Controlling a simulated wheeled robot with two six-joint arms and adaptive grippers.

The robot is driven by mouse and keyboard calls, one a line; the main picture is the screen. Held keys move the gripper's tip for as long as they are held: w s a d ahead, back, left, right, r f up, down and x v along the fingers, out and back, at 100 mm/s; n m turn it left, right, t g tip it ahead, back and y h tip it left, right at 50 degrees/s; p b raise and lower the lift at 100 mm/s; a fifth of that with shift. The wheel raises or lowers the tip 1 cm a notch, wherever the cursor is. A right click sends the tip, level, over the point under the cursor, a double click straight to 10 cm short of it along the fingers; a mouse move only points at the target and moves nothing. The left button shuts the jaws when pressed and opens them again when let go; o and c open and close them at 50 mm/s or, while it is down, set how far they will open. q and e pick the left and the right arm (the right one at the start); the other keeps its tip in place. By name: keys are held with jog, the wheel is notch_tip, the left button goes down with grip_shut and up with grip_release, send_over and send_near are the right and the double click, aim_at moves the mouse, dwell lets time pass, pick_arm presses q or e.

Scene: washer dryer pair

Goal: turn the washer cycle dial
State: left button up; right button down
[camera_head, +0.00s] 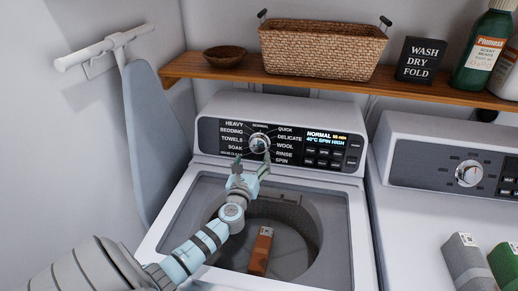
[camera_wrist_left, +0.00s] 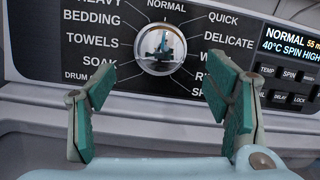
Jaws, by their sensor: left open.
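The washer cycle dial (camera_head: 258,142) is a round silver knob on the washer's black control panel, ringed by cycle names. In the left wrist view the dial (camera_wrist_left: 160,48) sits ahead, centred between the fingers, with NORMAL above it. The washer display (camera_head: 326,138) reads NORMAL and 40°C SPIN HIGH. My left gripper (camera_head: 252,161) is open, with teal finger pads. In the left wrist view the gripper (camera_wrist_left: 163,80) has its fingers wide apart and empty, just short of the dial and slightly below it. My right gripper is not in view.
The washer's round tub opening (camera_head: 300,219) lies below the arm, with a brown box (camera_head: 261,251) there. A wooden shelf (camera_head: 225,74) above the washer carries a wicker basket (camera_head: 322,50), bowl and sign. A dryer (camera_head: 425,128) stands right; an ironing board (camera_head: 152,140) leans left.

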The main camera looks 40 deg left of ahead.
aim_at(257, 147)
pick_arm(q)
jog(key=x, duration=0.2)
jog(key=b+x, duration=0.1)
jog(key=x, duration=0.4)
jog(key=shift+w+f+b, duration=0.1)
jog(key=shift+f+b, duration=0.2)
jog(key=shift+b, duration=0.1)
jog(key=shift+w+a+r, duration=0.1)
jog(key=shift+w+r, duration=0.05)
jog(key=shift+w, duration=0.05)
jog(key=c, duration=1.1)
jog(key=shift+c, duration=0.2)
